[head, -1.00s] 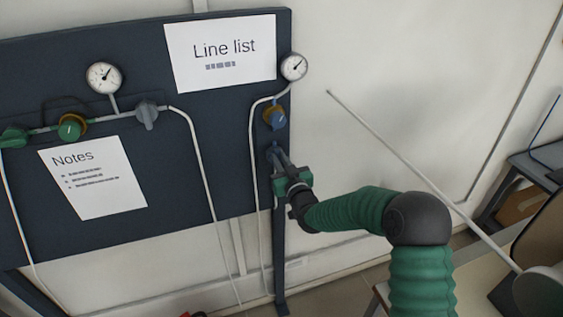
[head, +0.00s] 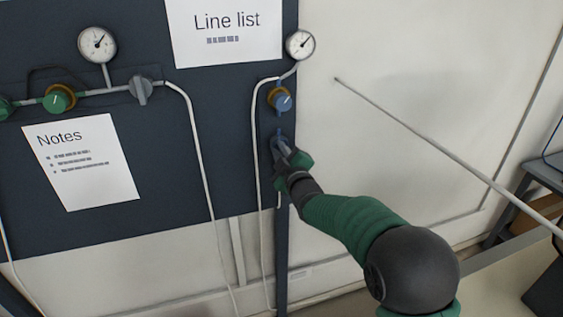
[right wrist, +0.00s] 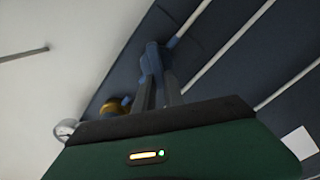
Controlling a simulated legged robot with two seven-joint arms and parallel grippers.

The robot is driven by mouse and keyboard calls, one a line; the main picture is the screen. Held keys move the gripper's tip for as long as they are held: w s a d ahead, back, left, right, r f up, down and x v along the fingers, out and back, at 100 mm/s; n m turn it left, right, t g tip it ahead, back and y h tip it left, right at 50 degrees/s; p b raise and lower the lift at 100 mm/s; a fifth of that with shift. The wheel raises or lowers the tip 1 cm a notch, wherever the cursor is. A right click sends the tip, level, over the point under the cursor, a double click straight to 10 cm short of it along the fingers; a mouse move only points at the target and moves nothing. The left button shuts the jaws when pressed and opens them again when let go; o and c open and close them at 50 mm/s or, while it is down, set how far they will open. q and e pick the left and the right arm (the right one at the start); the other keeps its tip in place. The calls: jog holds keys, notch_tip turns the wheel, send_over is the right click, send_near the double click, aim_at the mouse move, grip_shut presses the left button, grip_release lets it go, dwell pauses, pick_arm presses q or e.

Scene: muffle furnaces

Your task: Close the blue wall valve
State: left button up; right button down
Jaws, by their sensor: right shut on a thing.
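The blue wall valve (head: 278,140) sits low on the right edge of the dark panel, below a blue knob with a brass ring (head: 280,98). My right gripper (head: 284,150) is at this valve, with its fingers shut on the blue handle and largely covering it. In the right wrist view the blue valve (right wrist: 152,60) shows between and beyond the fingertips (right wrist: 158,82). The handle's exact angle is hard to tell. My left gripper is in no view.
A round gauge (head: 300,44) is above the blue knob. A grey valve (head: 141,88), a green knob (head: 59,98) and another gauge (head: 97,44) are further left. White tubes (head: 205,165) run down the panel. A thin rod (head: 420,125) crosses before the bare wall at right.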

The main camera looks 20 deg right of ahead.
jog(key=shift+a+f+n+b, duration=0.1)
jog(key=shift+f+n+b, duration=0.15)
jog(key=shift+n+b, duration=1.1)
jog(key=shift+a+f+n+b, duration=0.1)
jog(key=shift+f+n+b, duration=0.1)
jog(key=shift+n+b, duration=1.15)
jog(key=shift+a+f+n+b, duration=0.1)
jog(key=shift+f+n+b, duration=0.15)
jog(key=shift+n+b, duration=1.05)
jog(key=c, duration=1.4)
grip_release()
jog(key=shift+w, duration=0.15)
jog(key=shift+c, duration=0.2)
jog(key=s+b, duration=0.2)
jog(key=s, duration=1.5)
jog(key=shift+d+b, duration=0.25)
jog(key=shift+b, duration=0.1)
